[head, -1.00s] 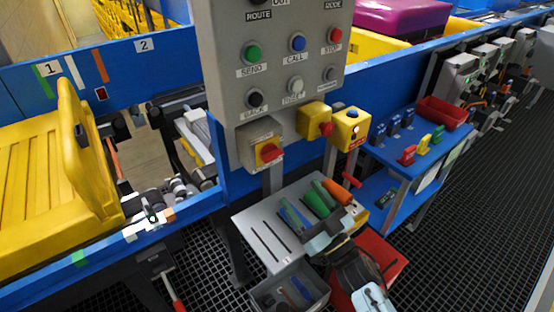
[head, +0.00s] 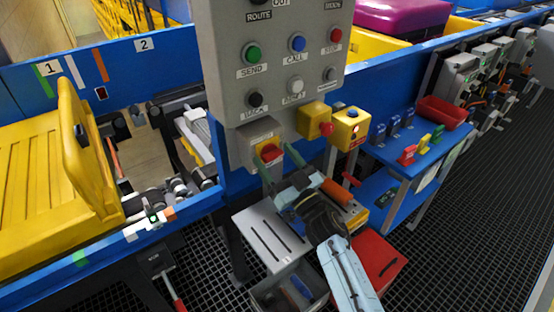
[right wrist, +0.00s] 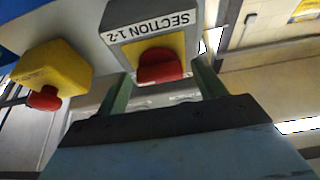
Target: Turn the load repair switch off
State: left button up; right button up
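A grey box with a yellow plate and a red rotary knob (head: 270,153) is mounted below the grey button panel. The knob also shows in the right wrist view (right wrist: 160,67), where the box's label reads "SECTION 1-2". No label with the words load repair is legible. My right gripper (head: 277,164) is open, its two green fingers pointing up at the knob. In the right wrist view the fingers (right wrist: 164,84) stand either side of the knob, with gaps. I cannot tell whether they reach around it. My left gripper is not in view.
The grey button panel (head: 275,60) overhangs the switch. Below is a slotted grey tool shelf (head: 262,240). A blue side table (head: 395,165) stands right.

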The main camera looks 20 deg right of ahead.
jog(key=c, duration=0.9)
jog(key=shift+n, duration=0.5)
jog(key=n+g+y, duration=0.1)
jog(key=n+y, duration=0.1)
jog(key=n, duration=0.2)
jog(key=shift+p, duration=0.35)
jog(key=n+g+y, duration=0.1)
jog(key=n, duration=0.1)
jog(key=n+y+p, duration=0.1)
jog(key=n, duration=0.2)
jog(key=shift+d+r+g, duration=0.1)
jog(key=shift+g, duration=0.3)
jog(key=n+g+p, duration=0.1)
jog(key=n, duration=0.2)
jog(key=n+g+y+p, duration=0.1)
jog(key=n, duration=0.3)
jog(key=shift+r+g, duration=0.1)
jog(key=shift+g, duration=0.3)
jog(key=n+g+p, duration=0.2)
jog(key=n+p, duration=0.1)
jog(key=n, duration=0.2)
jog(key=shift+n+h, duration=0.3)
